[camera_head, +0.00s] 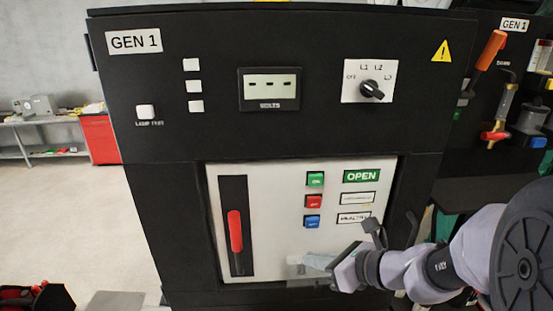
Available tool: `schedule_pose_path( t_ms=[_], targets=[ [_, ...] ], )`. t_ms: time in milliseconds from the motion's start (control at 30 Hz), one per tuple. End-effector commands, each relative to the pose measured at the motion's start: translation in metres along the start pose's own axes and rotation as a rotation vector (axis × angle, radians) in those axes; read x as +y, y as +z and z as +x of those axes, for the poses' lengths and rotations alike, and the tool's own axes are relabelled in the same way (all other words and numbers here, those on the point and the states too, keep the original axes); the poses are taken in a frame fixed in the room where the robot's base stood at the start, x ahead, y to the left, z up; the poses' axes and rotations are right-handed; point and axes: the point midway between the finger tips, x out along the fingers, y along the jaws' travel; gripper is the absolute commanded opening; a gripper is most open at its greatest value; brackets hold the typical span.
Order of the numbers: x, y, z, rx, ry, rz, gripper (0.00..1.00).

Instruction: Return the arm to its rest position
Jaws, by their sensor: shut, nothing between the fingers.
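My arm enters from the lower right, in front of the black GEN 1 cabinet (300,145). My gripper (300,262) is at the arm's left end, before the lower part of the white breaker panel (275,190). Its fingers look pale and partly see-through, and they are shut with nothing between them. I cannot tell whether they touch the panel. The red handle (235,230) in its black slot is to the left of the fingers. Green, red and blue buttons (313,201) are above them, beside a green OPEN sign (361,176). My arm hides the panel's lower right corner.
A volts meter (270,89) and a rotary selector (371,90) are on the upper cabinet. Tools hang on a dark board (500,75) at the right, close to my arm. A bench (45,120) and red cabinet (100,138) stand far left. Open floor lies left.

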Motion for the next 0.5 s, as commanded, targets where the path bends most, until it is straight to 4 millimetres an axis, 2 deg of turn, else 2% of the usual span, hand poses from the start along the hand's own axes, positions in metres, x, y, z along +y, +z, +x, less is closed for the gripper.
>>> schedule_pose_path(
  t_ms=[33, 100, 167, 233, 300, 400, 500],
  targets=[
    [0.023, -0.037, 0.02, 0.03, 0.047, -0.156, 0.0],
    [0.063, -0.077, 0.032, 0.094, 0.128, -0.443, 0.0],
    [0.092, -0.116, 0.037, 0.151, 0.192, -0.699, 0.0],
    [0.117, -0.162, 0.04, 0.217, 0.259, -0.995, 0.0],
    [0.133, -0.211, 0.04, 0.287, 0.312, -1.287, 0.0],
    [0.141, -0.27, 0.037, 0.388, 0.366, -1.66, 0.0],
    [0.139, -0.307, 0.031, 0.477, 0.394, -1.933, 0.0]
  ],
)
